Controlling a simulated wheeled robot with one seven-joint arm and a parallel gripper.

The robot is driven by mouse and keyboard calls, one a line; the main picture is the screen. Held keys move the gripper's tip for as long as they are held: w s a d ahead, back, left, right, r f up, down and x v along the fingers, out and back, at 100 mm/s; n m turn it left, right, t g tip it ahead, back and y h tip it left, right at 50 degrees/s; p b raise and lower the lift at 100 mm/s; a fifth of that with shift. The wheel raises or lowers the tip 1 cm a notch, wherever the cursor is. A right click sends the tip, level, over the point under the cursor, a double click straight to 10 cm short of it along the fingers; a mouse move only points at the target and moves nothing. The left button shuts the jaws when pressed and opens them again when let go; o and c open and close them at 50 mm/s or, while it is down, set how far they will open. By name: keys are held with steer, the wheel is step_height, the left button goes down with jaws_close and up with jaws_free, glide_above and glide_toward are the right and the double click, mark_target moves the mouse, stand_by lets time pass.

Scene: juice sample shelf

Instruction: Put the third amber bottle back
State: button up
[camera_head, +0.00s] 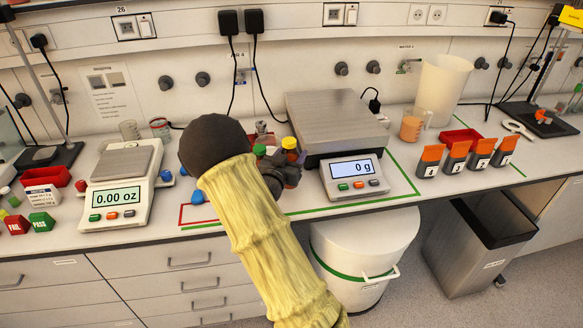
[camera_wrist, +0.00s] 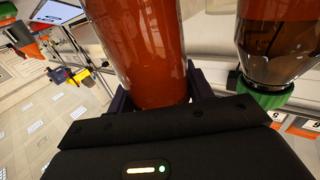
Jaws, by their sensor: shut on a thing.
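My gripper (camera_head: 282,170) is at the bench's front middle, left of the large scale. In the wrist view my gripper (camera_wrist: 160,92) is shut on a glass bottle of red-orange liquid (camera_wrist: 150,45). The bottle's end behind the jaws is hidden, and I cannot tell whether it touches the bench. Just right of it is a brown amber bottle (camera_wrist: 284,38) with a green cap (camera_wrist: 265,93), apart from the jaws. In the head view a green cap (camera_head: 259,150) and a yellow cap (camera_head: 289,142) show around my gripper; my arm hides much of that group.
The large scale (camera_head: 335,112) has a bare plate and reads 0 g. A small scale (camera_head: 128,160) is at left. Several orange-capped dark containers (camera_head: 456,157) stand at right, near a red tray (camera_head: 461,136), an orange-filled beaker (camera_head: 412,125) and a tall pitcher (camera_head: 440,88).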

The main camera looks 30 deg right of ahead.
steer(key=shift+w+a, duration=0.1)
steer(key=shift+f, duration=0.15)
steer(key=shift+s+f, duration=0.2)
steer(key=shift+f, duration=0.15)
step_height(320, 180, down, 3)
steer(key=shift+w+f, duration=0.1)
steer(key=shift+f, duration=0.1)
steer(key=o, duration=1.2)
steer(key=shift+o, duration=0.2)
